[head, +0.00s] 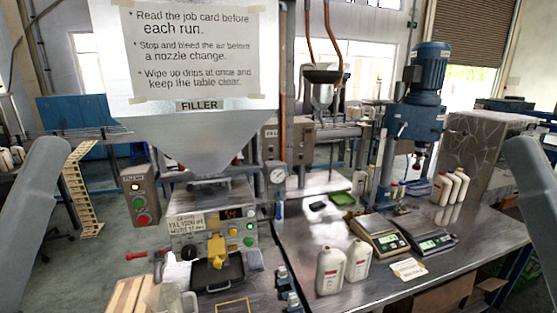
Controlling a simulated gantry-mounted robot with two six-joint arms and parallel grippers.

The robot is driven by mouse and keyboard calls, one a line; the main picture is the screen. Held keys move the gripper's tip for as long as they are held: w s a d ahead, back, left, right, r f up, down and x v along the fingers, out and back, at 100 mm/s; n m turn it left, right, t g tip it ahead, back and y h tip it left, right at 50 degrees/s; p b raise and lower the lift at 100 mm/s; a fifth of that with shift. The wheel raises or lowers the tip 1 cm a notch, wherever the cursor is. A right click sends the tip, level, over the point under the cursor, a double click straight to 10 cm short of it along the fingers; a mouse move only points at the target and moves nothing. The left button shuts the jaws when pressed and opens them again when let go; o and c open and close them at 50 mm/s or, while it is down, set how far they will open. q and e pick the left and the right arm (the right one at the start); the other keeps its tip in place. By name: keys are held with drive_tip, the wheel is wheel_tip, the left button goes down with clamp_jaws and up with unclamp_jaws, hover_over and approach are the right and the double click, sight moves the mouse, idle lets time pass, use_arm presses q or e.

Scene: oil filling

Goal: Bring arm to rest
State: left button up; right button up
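Only links of my two arms show, at the left and right edges of the head view. Both grippers are out of the frame, so I cannot see whether they hold anything. The filler (200,130) stands at centre left, with a white hopper above a control box (185,228). A yellow nozzle part (216,250) sits at the front of the box, over a dark tray (218,272). Two white bottles (330,270) (358,260) stand upright on the metal table (440,275) right of the filler.
Two scales (379,236) (432,242) sit on the table, with a small card (409,268) in front. More white bottles (461,185) stand at the back right by a blue drill-like machine (426,90). A clear jug (172,302) and wooden crate (130,297) are at the lower left.

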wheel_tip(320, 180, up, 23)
drive_tip(key=p, duration=1.9)
